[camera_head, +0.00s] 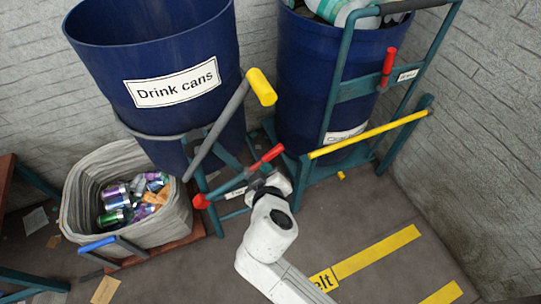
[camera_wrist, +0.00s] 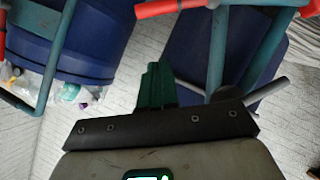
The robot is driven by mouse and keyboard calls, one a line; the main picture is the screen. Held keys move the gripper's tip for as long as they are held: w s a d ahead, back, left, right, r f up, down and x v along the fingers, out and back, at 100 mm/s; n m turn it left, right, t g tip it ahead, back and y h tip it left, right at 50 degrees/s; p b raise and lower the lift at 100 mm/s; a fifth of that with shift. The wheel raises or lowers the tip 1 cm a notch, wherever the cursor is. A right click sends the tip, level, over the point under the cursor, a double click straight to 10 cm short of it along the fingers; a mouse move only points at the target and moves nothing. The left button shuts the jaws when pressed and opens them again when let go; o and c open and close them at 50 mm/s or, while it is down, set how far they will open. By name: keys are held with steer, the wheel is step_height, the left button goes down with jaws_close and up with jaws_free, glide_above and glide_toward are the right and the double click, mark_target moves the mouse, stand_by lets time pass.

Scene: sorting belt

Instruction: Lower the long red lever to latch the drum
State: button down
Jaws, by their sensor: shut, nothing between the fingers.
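The blue drum (camera_head: 170,97) labelled "Drink cans" is tilted in its teal frame. A red-gripped lever (camera_head: 267,157) sits low between it and the second blue drum (camera_head: 318,75). A red knob (camera_head: 201,201) is on the end of a teal bar to its left. My gripper (camera_head: 268,183) is just below the red grip in the head view, its fingertips partly hidden. In the wrist view my fingers (camera_wrist: 155,85) are shut and empty, with a red bar (camera_wrist: 168,8) beyond their tips and apart from them. The latch itself cannot be made out.
A grey bin (camera_head: 150,228) of cans stands lower left, with a blue handle (camera_head: 97,244) before it. A yellow-ended lever (camera_head: 262,87), a yellow rail (camera_head: 368,134) and another red handle (camera_head: 389,62) are near the drums.

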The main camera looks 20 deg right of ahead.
steer(key=b, duration=0.1)
glide_above(272, 156)
steer(key=s+a, duration=0.2)
steer(key=a, duration=0.1)
step_height(272, 156, down, 5)
steer(key=shift+d+f+b, duration=0.35)
steer(key=shift+d+f, duration=0.3)
steer(key=shift+f, duration=0.35)
steer(key=shift+w+d+f, duration=0.1)
steer(key=shift+d+f, duration=0.25)
steer(key=shift+f, duration=0.15)
steer(key=shift+d, duration=0.15)
